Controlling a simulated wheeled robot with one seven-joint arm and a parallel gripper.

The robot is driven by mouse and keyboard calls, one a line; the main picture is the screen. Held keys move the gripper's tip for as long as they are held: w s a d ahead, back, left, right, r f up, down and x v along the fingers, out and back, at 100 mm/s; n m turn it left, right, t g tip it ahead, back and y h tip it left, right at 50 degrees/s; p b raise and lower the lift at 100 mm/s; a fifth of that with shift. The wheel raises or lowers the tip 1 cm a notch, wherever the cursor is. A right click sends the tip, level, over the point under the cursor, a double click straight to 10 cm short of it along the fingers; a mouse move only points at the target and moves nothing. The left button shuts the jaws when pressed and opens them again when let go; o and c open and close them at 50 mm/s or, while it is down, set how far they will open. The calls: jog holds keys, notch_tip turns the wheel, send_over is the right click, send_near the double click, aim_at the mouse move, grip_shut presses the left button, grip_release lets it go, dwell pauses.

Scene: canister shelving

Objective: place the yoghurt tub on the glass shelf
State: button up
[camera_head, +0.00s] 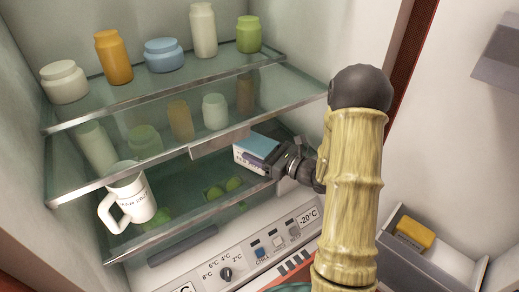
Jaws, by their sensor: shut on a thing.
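My gripper (285,163) is shut on the yoghurt tub (247,156), a white, boxy tub with a light blue top and a dark band on its side. My gripper reaches in from the right, and its fingertips are partly hidden by the tub and my arm. The tub is at the right, below the middle glass shelf (90,184) and over the lowest glass shelf (190,232). I cannot tell whether it touches the lowest shelf. A top glass shelf (190,88) is above.
Several jars, including an orange one (114,58), stand on the top shelf, with more beneath. A white mug (133,196) is at the lower left. Green round things (215,191) show through the lowest glass. A control panel (240,262) runs below. A yellow thing (414,234) lies in a bin.

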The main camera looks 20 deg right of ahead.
jog(key=o, duration=1.3)
jog(key=b+v, duration=0.4)
jog(key=v, duration=0.8)
